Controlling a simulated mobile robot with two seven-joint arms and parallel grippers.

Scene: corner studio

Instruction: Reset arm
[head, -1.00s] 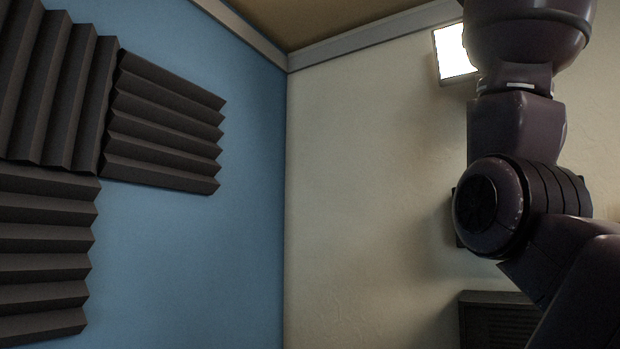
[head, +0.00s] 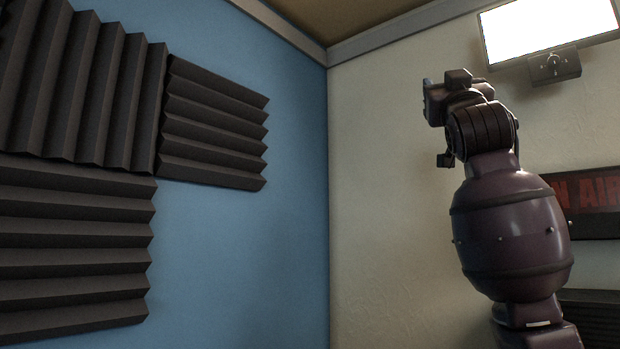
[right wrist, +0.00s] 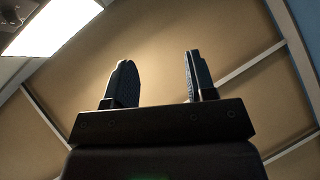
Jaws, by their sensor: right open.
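My right gripper (head: 430,95) is raised in front of the cream wall in the head view, at the top of my dark purple right arm. It is small and seen at an angle there. In the right wrist view the right gripper (right wrist: 157,82) points up toward the ceiling. Its two dark fingers stand well apart with nothing between them. My left gripper is not in view.
Dark acoustic foam panels (head: 212,125) cover part of the blue wall (head: 260,240) at left. A bright light panel (head: 548,28) and a partly hidden ON AIR sign (head: 592,192) are at right. The ceiling (right wrist: 150,50) is tan, with a light (right wrist: 52,22).

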